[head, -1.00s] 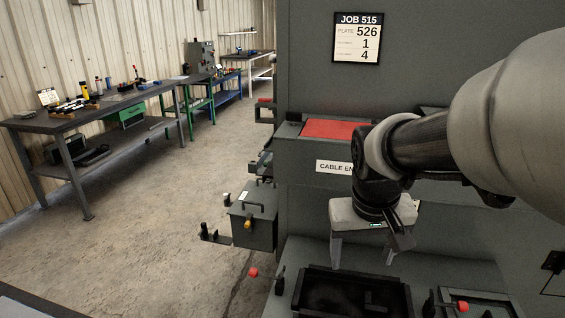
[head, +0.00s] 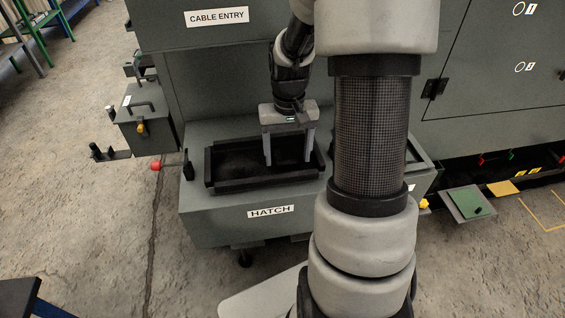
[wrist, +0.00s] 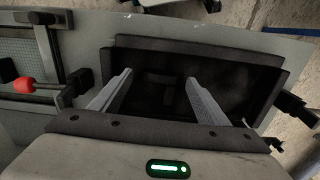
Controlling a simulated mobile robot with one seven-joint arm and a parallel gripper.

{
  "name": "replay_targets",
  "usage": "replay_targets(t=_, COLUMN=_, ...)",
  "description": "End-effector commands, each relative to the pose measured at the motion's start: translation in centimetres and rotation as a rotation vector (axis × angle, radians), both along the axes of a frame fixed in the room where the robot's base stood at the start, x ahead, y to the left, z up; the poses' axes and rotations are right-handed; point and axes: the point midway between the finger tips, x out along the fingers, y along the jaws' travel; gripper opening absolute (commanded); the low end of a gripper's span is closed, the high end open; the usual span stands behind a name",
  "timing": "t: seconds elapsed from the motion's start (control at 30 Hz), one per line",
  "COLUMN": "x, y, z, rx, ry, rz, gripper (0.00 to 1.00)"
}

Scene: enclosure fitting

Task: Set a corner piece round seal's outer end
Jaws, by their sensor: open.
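My gripper (head: 288,163) is open and empty, fingers pointing down over the right part of the hatch opening; it also shows in the wrist view (wrist: 158,78). The opening has a raised black rectangular rim (head: 262,183), on a grey ledge labelled HATCH (head: 271,211). In the wrist view the black rim (wrist: 200,48) runs behind the fingers, and the inside is too dark to make out. I cannot tell whether this rim is the seal. I cannot pick out a corner piece in any view.
A clamp (head: 187,165) with a red knob (head: 156,166) sits left of the hatch. A grey box (head: 147,125) with a handle stands farther left. A green plate (head: 473,203) and a yellow piece (head: 504,187) lie low at right. Open floor (head: 85,200) is at left.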

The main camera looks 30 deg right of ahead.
Motion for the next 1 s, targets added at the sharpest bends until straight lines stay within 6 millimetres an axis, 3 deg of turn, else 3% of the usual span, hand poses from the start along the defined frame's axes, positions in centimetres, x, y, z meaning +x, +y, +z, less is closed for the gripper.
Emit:
replay_targets(t=0.1, x=0.0, y=0.0, z=-1.9, rx=0.001, ry=0.002, rz=0.001, gripper=0.69)
replay_targets(t=0.33, x=0.0, y=0.0, z=-2.0, rx=0.0, ry=0.0, rz=0.001, gripper=0.69)
replay_targets(t=0.37, x=0.0, y=0.0, z=-2.0, rx=0.0, ry=0.0, rz=0.001, gripper=0.67)
replay_targets(t=0.6, x=0.0, y=0.0, z=-2.0, rx=0.0, ry=0.0, rz=0.001, gripper=0.27)
replay_targets(t=0.67, x=0.0, y=0.0, z=-2.0, rx=0.0, ry=0.0, rz=0.001, gripper=0.21)
replay_targets(t=0.87, x=0.0, y=0.0, z=-1.8, rx=0.0, ry=-0.001, rz=0.001, gripper=0.21)
replay_targets(t=1.0, x=0.1, y=0.0, z=-0.2, rx=-0.001, ry=-0.004, rz=0.0, gripper=0.21)
